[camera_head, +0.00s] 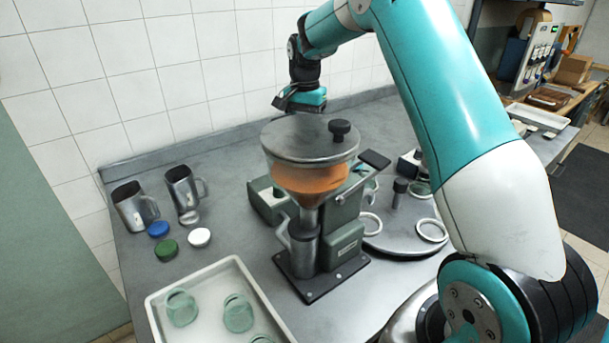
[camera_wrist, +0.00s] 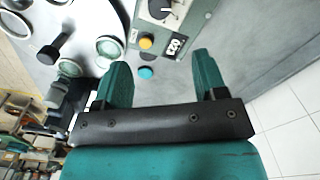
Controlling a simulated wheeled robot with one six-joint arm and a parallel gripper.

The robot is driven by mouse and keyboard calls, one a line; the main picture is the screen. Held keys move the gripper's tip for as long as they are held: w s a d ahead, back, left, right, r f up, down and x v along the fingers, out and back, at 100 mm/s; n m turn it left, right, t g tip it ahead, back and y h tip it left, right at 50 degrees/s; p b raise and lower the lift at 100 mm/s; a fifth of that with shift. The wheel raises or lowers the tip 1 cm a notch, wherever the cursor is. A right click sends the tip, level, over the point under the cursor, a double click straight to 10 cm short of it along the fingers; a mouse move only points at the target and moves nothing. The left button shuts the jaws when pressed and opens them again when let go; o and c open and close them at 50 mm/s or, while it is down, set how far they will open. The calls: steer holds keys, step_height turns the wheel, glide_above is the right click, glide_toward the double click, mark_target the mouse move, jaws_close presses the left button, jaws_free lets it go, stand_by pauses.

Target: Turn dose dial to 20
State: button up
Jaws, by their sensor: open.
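The dose dial (camera_wrist: 165,10) shows at the top edge of the wrist view, a dark pointer knob on a pale face, partly cut off. Its numbers are too small to read. In the head view my gripper (camera_head: 301,101) is behind the dispenser hopper (camera_head: 308,178), which holds orange material. I cannot make out the dial there.
A round turntable (camera_head: 405,236) with jars and rings stands right of the dispenser. A white tray (camera_head: 160,300) with several glass jars is at the front left. Metal mugs (camera_head: 182,190) and coloured lids (camera_head: 158,229) stand at the left. The back wall is close behind my gripper.

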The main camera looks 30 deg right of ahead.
step_height(320, 180, down, 16)
steer(key=p, duration=0.3)
steer(key=shift+r, duration=0.2)
steer(key=shift+c, duration=0.4)
steer(key=c, duration=0.8)
steer(key=shift+c, duration=0.2)
steer(key=n+b, duration=0.1)
steer(key=n, duration=0.2)
steer(key=shift+n, duration=0.3)
steer(key=shift+n+b, duration=0.95)
steer(key=shift+n, duration=1.15)
steer(key=shift+r, duration=0.1)
